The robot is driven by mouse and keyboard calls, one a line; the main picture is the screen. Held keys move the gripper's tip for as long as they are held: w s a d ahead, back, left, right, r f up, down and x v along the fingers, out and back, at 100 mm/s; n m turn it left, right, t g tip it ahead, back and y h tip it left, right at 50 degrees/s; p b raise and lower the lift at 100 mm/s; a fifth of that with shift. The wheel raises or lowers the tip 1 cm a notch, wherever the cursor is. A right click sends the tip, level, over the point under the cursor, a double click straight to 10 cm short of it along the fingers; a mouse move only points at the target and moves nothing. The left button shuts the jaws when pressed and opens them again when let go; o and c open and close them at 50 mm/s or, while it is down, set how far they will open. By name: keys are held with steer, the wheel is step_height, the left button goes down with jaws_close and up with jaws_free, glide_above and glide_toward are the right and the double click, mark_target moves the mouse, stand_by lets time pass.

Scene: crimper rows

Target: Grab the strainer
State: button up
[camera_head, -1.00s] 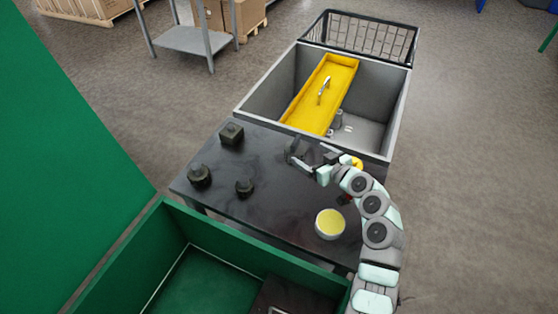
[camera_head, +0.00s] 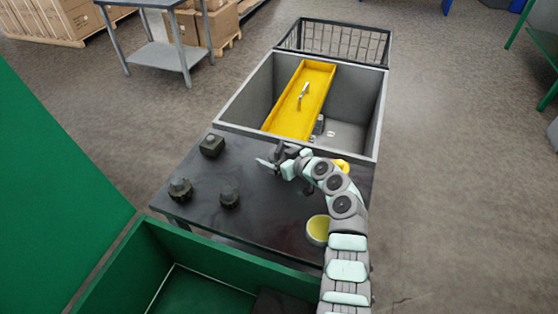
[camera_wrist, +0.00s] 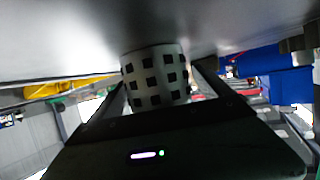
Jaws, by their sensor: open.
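A white cylinder with dark square holes or patches (camera_wrist: 155,78), perhaps the strainer, shows in the wrist view against the grey surface. It appears upside down there. My gripper (camera_wrist: 160,92) is open, with one dark finger on each side of the cylinder. I cannot tell whether either finger touches it. In the head view my gripper (camera_head: 272,157) is low over the far part of the dark table (camera_head: 260,210). I cannot make out the cylinder in that view; my gripper and arm may hide it.
A dark box (camera_head: 212,146) and two dark round objects (camera_head: 180,190) (camera_head: 229,198) stand left on the table. A bowl with yellow inside (camera_head: 317,230) is partly behind my arm. A yellow object (camera_head: 341,165) sits beyond it. A grey basin (camera_head: 358,110) with a yellow tray (camera_head: 300,98) adjoins the far edge.

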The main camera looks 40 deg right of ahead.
steer(key=shift+w+f, duration=0.2)
steer(key=shift+w, duration=0.25)
steer(key=shift+c, duration=0.3)
steer(key=c, duration=1.7)
steer(key=shift+r, duration=0.1)
steer(key=shift+c, duration=0.2)
